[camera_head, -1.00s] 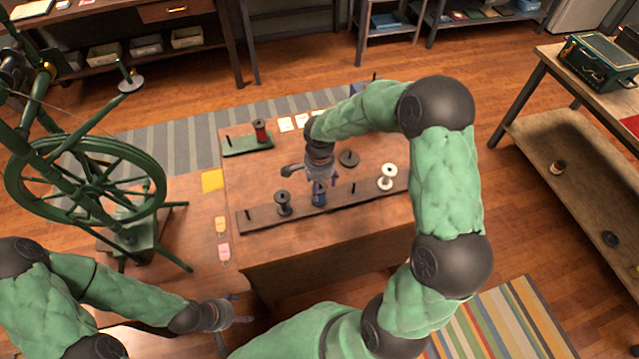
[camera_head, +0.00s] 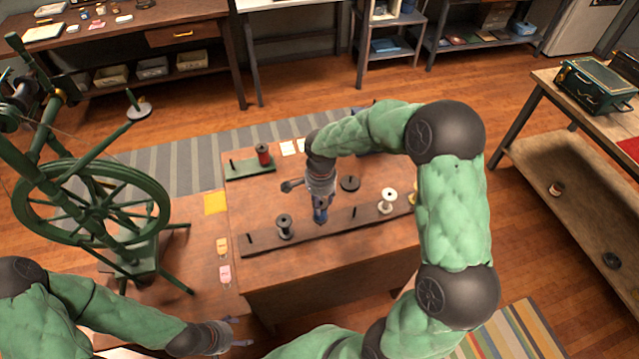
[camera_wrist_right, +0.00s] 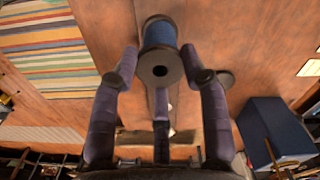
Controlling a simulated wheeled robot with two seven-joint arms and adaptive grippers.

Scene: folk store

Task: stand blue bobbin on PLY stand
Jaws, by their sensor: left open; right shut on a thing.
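The blue bobbin (camera_head: 320,214) is in my right gripper (camera_head: 320,204), over the long dark rack (camera_head: 343,224) on the table. In the right wrist view the blue bobbin (camera_wrist_right: 161,36) sits between the fingers (camera_wrist_right: 160,75), its dark holed end towards the camera. Whether its lower end clears the rack is hard to tell. A small green stand (camera_head: 238,170) with a bare peg and a red bobbin (camera_head: 263,154) lies at the table's back left; its lettering is unreadable, so I cannot confirm it is PLY. My left gripper (camera_head: 238,333) is open and empty, low at the front left.
A dark bobbin (camera_head: 284,226) and a white bobbin (camera_head: 388,198) stand on the rack either side of the blue one. A dark round piece (camera_head: 350,184) lies behind the rack. A green spinning wheel (camera_head: 88,205) stands left of the table.

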